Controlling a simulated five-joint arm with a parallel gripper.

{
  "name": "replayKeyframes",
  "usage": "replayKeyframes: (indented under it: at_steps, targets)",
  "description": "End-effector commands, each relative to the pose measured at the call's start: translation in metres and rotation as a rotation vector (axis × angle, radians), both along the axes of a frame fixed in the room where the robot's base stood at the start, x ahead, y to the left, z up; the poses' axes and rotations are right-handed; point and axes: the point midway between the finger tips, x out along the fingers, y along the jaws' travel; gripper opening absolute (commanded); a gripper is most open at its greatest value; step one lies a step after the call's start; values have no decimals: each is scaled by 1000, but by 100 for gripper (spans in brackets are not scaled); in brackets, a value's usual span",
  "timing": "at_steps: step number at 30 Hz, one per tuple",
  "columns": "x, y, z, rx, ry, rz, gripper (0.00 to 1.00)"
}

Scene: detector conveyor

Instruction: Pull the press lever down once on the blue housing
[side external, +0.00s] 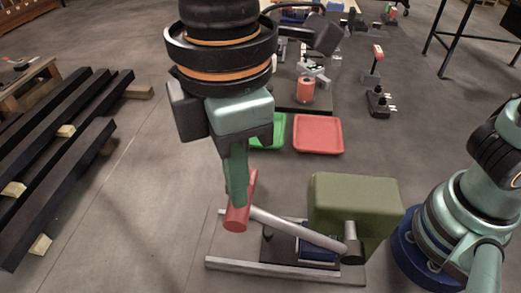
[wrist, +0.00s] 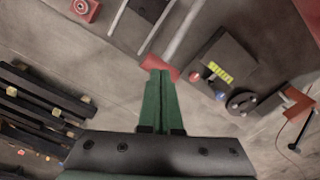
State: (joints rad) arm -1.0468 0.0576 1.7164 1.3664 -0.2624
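The press lever is a grey bar (side external: 300,230) with a red handle (side external: 237,217) at its left end. It slopes down slightly to a pivot at the right, beside an olive-green block (side external: 352,203). The blue housing (side external: 318,252) sits low under the bar, partly hidden by it. My gripper (side external: 238,196) points down with its green fingers together, its tips at the red handle. In the wrist view, the closed fingers (wrist: 159,72) overlap the red handle (wrist: 153,62), which shows around the tips. I cannot tell whether they firmly touch it.
A light metal base rail (side external: 275,271) runs along the front of the press. A red tray (side external: 318,134) and a green tray (side external: 275,130) lie behind. Another arm (side external: 455,215) stands at the right. Dark beams (side external: 60,155) lie at the left. The floor between is clear.

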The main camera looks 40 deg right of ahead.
Motion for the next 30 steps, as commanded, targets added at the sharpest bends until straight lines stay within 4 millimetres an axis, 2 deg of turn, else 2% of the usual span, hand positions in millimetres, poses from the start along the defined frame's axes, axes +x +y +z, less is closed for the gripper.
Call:
replayKeyframes:
  at_steps: [17, 30]
  targets:
    - [2, 2, -7, -5, 2, 0, 0]
    - [8, 7, -24, -5, 2, -1, 0]
